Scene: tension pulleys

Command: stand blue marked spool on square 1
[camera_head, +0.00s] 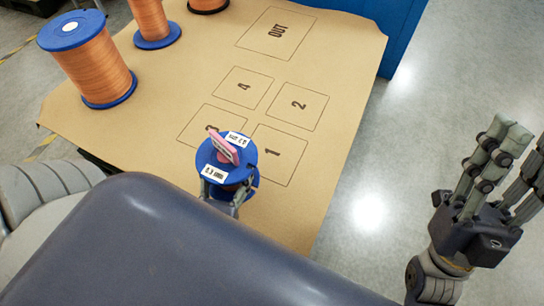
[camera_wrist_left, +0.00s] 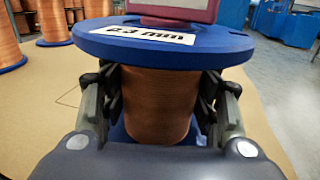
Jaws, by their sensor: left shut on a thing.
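The blue marked spool (camera_head: 213,158) has blue flanges, copper winding, white labels and a pink block (camera_head: 224,147) on top. In the head view the spool overlaps the near edge of square 3 and the left edge of square 1 (camera_head: 284,165). I cannot tell whether its base touches the board. My right gripper (camera_head: 500,165) is open and empty, off the board's right side.
The tan board (camera_head: 340,60) also carries square 2 (camera_head: 308,104), square 4 (camera_head: 250,82) and an OUT area (camera_head: 262,45), all empty. A large copper spool (camera_head: 95,68) and a second one (camera_head: 150,22) stand at the far left. A blue panel (camera_head: 403,35) borders the back right.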

